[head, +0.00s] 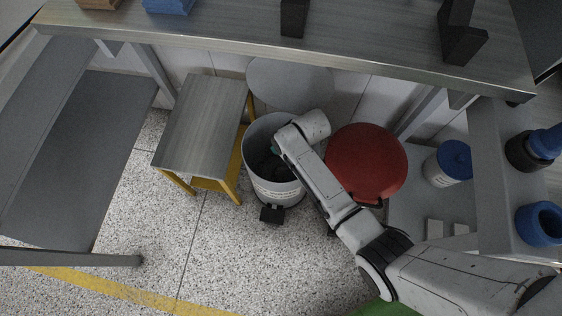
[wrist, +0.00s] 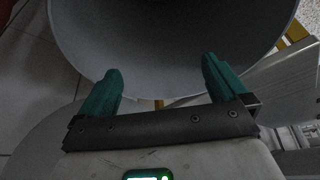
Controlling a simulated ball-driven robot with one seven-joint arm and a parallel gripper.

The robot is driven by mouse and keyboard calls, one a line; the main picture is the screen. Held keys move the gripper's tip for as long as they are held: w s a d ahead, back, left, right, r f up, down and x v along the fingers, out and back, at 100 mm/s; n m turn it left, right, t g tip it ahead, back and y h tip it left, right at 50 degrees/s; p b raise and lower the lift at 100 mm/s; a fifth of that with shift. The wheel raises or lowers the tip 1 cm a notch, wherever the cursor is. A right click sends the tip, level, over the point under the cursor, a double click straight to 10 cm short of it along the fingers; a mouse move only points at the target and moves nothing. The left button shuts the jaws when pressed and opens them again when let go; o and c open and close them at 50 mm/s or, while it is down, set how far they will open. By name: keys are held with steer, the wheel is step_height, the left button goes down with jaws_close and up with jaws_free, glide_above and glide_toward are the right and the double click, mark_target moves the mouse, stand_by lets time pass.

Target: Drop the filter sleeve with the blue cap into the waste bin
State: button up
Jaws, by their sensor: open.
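The waste bin (head: 258,185) is a light grey pedal bin with its round lid (head: 290,85) raised behind it. My gripper (wrist: 163,78) is open at the bin's mouth, its two green fingers apart with nothing between them. In the wrist view the bin's grey inner wall (wrist: 170,45) fills the space beyond the fingers. In the head view my wrist hides most of the gripper and part of the opening. The inside of the bin is dark there, and I cannot tell what lies in it. I cannot clearly identify the filter sleeve with the blue cap.
A red round-topped bin (head: 366,160) stands right of the waste bin, close to my arm. A small yellow-legged table (head: 203,120) stands left. The workbench edge (head: 300,50) runs behind. A blue-lidded white tub (head: 448,165) and blue-and-black parts (head: 541,224) are right.

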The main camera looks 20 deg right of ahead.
steer(key=p+v, duration=0.3)
steer(key=v, duration=0.7)
steer(key=shift+s+r, duration=0.2)
steer(key=shift+r, duration=0.15)
steer(key=shift+s+r+p, duration=0.1)
steer(key=shift+p, duration=0.2)
